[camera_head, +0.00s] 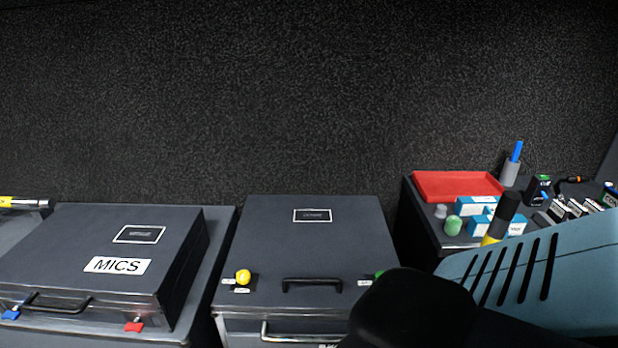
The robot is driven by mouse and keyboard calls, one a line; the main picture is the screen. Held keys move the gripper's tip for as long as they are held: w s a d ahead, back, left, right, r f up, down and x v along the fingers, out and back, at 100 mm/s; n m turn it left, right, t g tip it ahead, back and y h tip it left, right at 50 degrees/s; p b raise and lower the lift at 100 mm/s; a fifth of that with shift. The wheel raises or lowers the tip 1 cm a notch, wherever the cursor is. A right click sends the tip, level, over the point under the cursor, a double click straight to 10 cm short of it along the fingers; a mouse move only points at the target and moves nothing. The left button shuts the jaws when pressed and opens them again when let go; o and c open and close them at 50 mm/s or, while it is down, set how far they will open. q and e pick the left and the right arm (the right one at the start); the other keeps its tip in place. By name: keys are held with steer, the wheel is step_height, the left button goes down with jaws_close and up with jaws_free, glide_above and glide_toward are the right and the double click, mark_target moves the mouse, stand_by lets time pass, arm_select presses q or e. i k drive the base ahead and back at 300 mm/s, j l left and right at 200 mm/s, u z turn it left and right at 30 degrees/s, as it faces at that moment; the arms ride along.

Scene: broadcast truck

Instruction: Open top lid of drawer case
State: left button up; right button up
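The drawer case (330,245) stands in the middle, a dark grey case with a flat top lid that lies closed. The lid has a small framed label (312,215) and a black handle (312,283) near its front edge. A yellow knob (243,277) sits at the lid's front left and a green one (380,274) at its front right, partly hidden. A silver drawer handle (300,336) shows on the front face. My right arm covers the case's front right corner. No fingers of either gripper show.
A MICS case (65,240) with blue and red latches lies on a grey surface at left. At right, a dark table holds a red tray (455,183), light blue boxes, a green object (453,226) and a grey cup (509,172). A dark textured wall stands behind.

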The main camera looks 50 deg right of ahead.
mark_target(308, 254)
steer(key=z, duration=1.6)
